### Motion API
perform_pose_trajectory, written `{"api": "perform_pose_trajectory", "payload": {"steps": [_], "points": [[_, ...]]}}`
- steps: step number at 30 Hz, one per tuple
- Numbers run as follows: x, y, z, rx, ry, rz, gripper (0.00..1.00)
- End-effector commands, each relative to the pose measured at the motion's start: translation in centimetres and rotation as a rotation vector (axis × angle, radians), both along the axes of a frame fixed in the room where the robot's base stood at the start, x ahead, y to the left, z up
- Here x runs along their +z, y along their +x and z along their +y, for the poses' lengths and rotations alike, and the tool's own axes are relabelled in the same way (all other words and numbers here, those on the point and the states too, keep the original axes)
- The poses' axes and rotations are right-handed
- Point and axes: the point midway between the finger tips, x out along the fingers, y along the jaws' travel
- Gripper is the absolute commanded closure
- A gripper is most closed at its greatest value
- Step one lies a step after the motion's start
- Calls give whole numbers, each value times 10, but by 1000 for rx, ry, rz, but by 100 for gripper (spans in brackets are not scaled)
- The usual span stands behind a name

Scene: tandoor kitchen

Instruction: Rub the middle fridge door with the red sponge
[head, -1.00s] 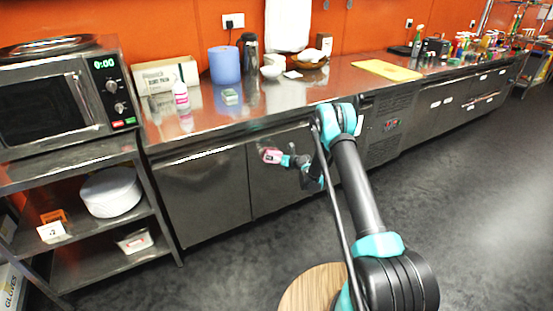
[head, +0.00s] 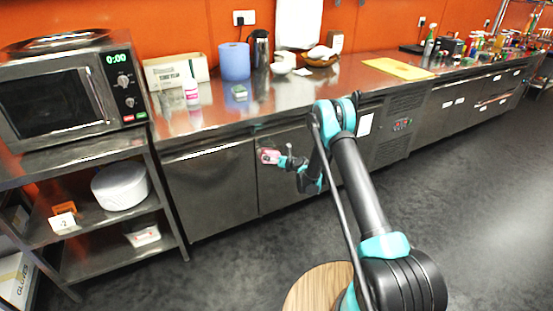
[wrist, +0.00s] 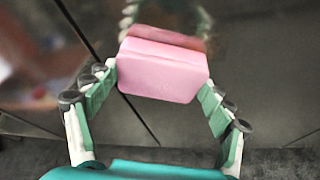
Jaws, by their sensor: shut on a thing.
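The sponge (head: 269,156) looks pink. It shows large in the wrist view (wrist: 163,70). My gripper (head: 275,158) is shut on it, with one finger on each side. The sponge is at the upper left part of the middle fridge door (head: 285,190), close to the seam with the left door. In the wrist view the dark glossy door (wrist: 262,75) mirrors the sponge and fingers right behind it. I cannot tell for sure whether the sponge touches the door. My arm hides the right part of this door.
The left fridge door (head: 210,185) is beside it. A shelf with a microwave (head: 60,97) stands left.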

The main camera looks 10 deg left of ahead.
Motion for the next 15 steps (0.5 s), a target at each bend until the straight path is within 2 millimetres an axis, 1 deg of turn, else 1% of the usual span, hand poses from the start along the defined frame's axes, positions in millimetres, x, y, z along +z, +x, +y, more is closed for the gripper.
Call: {"api": "perform_pose_trajectory", "payload": {"steps": [9,15], "points": [[0,-2,0,1,0,1,43],[0,-15,-9,1,1,1,43]]}}
